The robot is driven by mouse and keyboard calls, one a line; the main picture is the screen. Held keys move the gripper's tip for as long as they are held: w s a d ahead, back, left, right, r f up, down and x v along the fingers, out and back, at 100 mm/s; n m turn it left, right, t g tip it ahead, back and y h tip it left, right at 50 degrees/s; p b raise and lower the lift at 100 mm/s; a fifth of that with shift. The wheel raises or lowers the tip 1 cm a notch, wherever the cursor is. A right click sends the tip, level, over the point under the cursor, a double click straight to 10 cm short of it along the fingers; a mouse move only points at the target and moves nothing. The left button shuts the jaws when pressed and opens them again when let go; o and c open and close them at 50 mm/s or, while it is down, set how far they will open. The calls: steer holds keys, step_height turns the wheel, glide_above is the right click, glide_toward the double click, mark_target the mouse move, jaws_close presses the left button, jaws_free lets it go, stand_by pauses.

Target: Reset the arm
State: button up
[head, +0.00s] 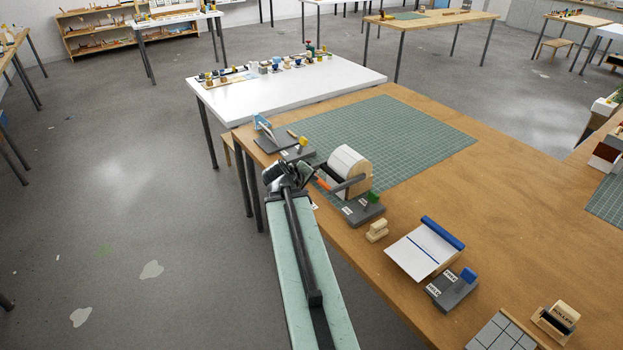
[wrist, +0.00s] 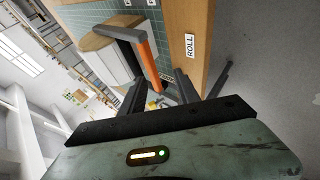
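My arm reaches out from the bottom of the head view, and my gripper (head: 306,172) is at the table's left edge, beside a crank machine with a white drum (head: 348,168). In the wrist view my gripper (wrist: 160,80) has its two dark fingers spread apart. The crank's orange grip (wrist: 147,60) shows just ahead of the fingers, its lower end between them in the picture. The orange grip also shows in the head view (head: 323,184). I cannot tell whether a finger touches it. Nothing is seen clamped between the fingers.
The wooden table (head: 510,190) carries a green cutting mat (head: 410,130), a grey switch block with a green knob (head: 364,208), a blue-edged white board (head: 420,252) and a stamp-like roller (head: 557,320). A white table (head: 300,85) stands behind. Open floor (head: 120,200) lies to the left.

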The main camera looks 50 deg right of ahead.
stand_by(0.4)
steer(key=w+a+n+t+y+p, duration=0.1)
steer(key=w+a+n, duration=0.1)
steer(key=w+a, duration=0.7)
steer(key=w+a+n+t+y+p, duration=0.15)
steer(key=w+a, duration=0.25)
steer(key=a, duration=0.9)
steer(key=s+a+f+g+y, duration=0.1)
steer(key=a+f+g+y, duration=0.2)
steer(key=a, duration=1.7)
steer(key=s+a+f+m+g+y, duration=0.1)
steer(key=s+a+m+g+y, duration=0.1)
steer(key=s+a, duration=0.4)
steer(key=shift+s+a+f+y, duration=0.2)
steer(key=shift+s+f+y, duration=0.2)
steer(key=shift+y, duration=0.45)
